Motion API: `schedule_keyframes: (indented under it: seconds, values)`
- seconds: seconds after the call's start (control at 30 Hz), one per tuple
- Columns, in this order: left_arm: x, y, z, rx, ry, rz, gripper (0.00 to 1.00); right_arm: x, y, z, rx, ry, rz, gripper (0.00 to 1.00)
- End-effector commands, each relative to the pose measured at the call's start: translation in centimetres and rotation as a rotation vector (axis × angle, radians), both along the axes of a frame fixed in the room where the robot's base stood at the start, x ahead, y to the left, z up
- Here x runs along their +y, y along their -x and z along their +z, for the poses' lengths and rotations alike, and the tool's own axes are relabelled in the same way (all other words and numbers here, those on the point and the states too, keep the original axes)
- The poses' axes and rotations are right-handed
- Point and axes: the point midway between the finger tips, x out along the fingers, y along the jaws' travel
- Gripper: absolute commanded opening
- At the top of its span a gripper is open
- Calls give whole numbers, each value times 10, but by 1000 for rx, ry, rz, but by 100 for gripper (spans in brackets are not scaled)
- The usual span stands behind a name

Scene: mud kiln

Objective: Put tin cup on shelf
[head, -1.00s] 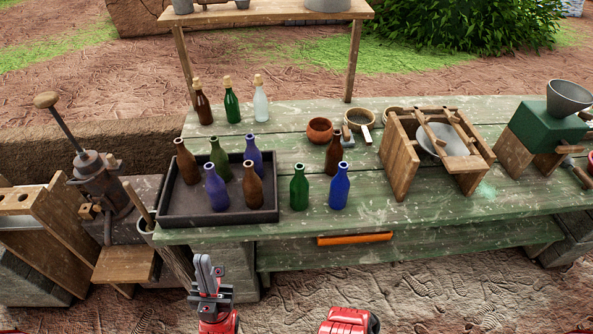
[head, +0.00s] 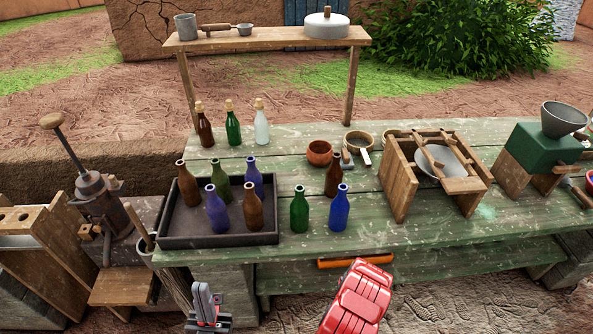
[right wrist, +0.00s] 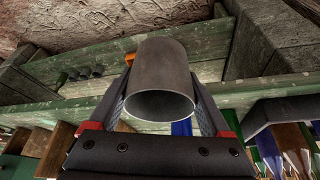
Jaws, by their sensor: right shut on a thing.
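A grey metal tin cup (right wrist: 165,80) shows large in the right wrist view. My right gripper (right wrist: 160,88) is shut on it, one finger on each side, with the cup's open mouth toward the camera. The right gripper is out of the head view. The raised wooden shelf (head: 270,40) stands at the back of the green table. My left gripper (head: 205,303) is low at the bottom of the head view, in front of the table and empty; its finger gap is unclear.
Several bottles stand on the table and in a black tray (head: 220,239). A wooden frame (head: 399,190) stands right.

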Motion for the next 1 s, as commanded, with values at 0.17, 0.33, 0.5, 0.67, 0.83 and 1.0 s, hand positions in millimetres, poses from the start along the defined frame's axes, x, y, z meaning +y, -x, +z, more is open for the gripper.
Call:
schedule_keyframes:
  seconds: [0.17,0.33,0.5,0.67,0.83,1.0]
  values:
    - [0,0,0,0,0,0,0,-13,-31,32,-1,-1,175,27]
    - [0,0,0,0,0,0,0,-17,-39,42,2,-2,244,27]
    - [0,0,0,0,0,0,0,-17,-39,42,5,1,252,27]
    - [0,0,0,0,0,0,0,-16,-39,40,8,1,251,27]
    - [0,0,0,0,0,0,0,-24,-34,9,18,31,255,27]
    - [0,0,0,0,0,0,0,-27,-20,-50,21,40,257,27]
